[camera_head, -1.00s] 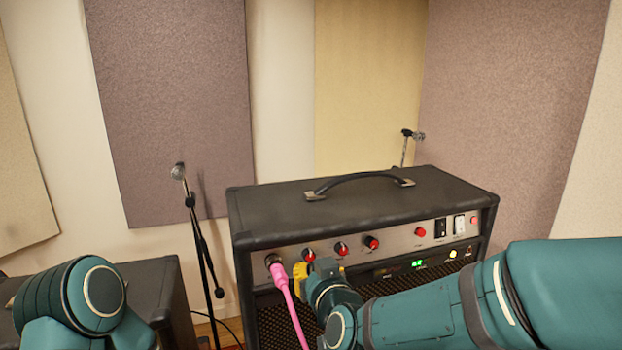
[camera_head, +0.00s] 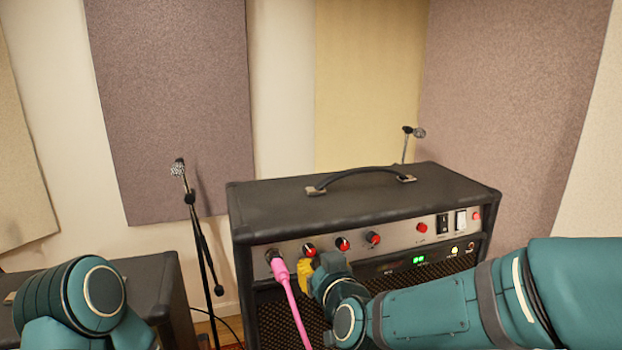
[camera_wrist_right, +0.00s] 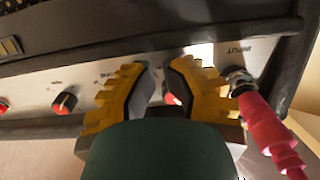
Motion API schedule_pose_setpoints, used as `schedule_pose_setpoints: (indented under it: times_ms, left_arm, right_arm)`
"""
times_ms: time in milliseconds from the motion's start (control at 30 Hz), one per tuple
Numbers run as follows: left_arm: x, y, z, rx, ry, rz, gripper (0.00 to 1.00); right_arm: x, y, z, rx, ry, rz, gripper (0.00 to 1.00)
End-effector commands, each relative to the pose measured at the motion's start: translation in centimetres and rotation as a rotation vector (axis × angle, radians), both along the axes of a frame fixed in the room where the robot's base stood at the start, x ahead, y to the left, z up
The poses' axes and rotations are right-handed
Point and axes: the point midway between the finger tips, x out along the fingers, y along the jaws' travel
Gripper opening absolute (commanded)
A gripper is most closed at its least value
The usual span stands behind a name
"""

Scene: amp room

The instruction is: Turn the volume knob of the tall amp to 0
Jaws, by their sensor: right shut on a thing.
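The tall amp (camera_head: 362,205) stands right of centre in the head view, with a row of red-topped knobs on its front panel. My right gripper (camera_head: 306,268) is at the panel's left part, by the red knob (camera_head: 309,249) nearest the pink-plugged input jack. My left gripper is not in view.
A pink cable plug (camera_head: 280,270) sits in the input jack right beside the gripper's fingers. Another red knob (camera_wrist_right: 66,100) is on the other side. A microphone stand (camera_head: 196,230) and a lower dark amp (camera_head: 140,285) are at the left.

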Motion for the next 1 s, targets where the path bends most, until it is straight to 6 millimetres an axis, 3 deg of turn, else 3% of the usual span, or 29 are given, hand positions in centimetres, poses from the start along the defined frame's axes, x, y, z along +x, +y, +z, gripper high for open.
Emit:
schedule_pose_setpoints:
  times_ms: [200, 700, 1000]
  left_arm:
    - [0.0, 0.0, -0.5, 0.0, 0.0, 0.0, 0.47]
    - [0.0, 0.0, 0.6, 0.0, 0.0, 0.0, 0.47]
    - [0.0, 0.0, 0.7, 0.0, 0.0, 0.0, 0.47]
  right_arm:
    - [0.1, -0.5, 0.3, 0.008, -0.016, -0.01, 0.0]
    - [-4.9, -1.8, 1.1, 0.003, -0.007, -0.002, 0.0]
    - [-5.6, -2.0, 1.0, 0.002, -0.006, -0.002, 0.0]
